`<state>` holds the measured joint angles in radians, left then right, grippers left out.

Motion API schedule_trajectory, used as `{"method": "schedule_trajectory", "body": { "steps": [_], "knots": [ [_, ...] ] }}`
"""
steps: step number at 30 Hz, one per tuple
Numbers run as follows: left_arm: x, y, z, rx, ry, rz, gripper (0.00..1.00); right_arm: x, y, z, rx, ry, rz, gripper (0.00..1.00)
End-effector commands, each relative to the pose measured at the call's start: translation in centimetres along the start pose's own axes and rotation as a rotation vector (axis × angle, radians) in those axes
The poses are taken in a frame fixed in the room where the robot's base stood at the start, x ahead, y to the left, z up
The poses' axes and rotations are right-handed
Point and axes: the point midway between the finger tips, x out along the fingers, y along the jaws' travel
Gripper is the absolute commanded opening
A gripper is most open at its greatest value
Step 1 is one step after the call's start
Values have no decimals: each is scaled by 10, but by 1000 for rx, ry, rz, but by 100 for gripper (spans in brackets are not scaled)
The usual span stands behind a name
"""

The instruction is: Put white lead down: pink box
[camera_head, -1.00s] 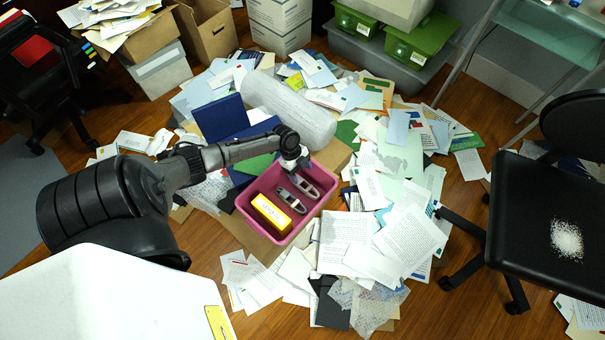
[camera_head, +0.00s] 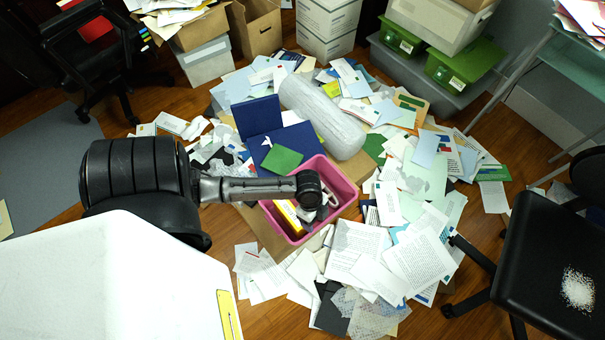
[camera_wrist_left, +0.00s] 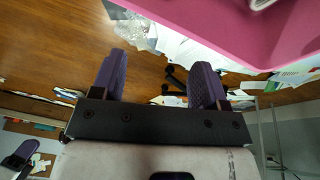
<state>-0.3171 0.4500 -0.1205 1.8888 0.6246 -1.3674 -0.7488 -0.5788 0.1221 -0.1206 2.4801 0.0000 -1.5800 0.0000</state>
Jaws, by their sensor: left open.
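The pink box (camera_head: 350,188) stands on the littered floor in the middle of the head view. Its pink wall also fills the top right of the left wrist view (camera_wrist_left: 265,35). My left gripper (camera_wrist_left: 157,75) is open, its two purple fingers wide apart with nothing between them. In the head view my left wrist hangs over the box and hides much of its inside. A yellow item (camera_head: 288,215) lies in the box. A whitish piece (camera_head: 331,190) shows beside my wrist; I cannot tell whether it is the white lead.
Papers and envelopes (camera_head: 410,260) cover the floor around the box. A blue folder (camera_head: 257,115) and a bubble-wrap roll (camera_head: 322,118) lie behind it. A black chair (camera_head: 550,255) stands at the right, cardboard boxes (camera_head: 255,28) at the back.

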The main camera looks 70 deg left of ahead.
Motion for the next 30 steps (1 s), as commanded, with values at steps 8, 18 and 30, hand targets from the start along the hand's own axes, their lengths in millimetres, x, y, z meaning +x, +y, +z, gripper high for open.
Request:
{"method": "schedule_trajectory", "body": {
  "steps": [8,18,30],
  "knots": [
    [-66,84,-47,-453,30,-212,68,0,0,0,1,-1,1,43],
    [-113,105,-50,-737,73,-337,68,0,-2,0,6,-1,-4,43],
    [-113,105,-50,-739,73,-338,68,0,-1,0,5,-1,-3,43]
  ]
}}
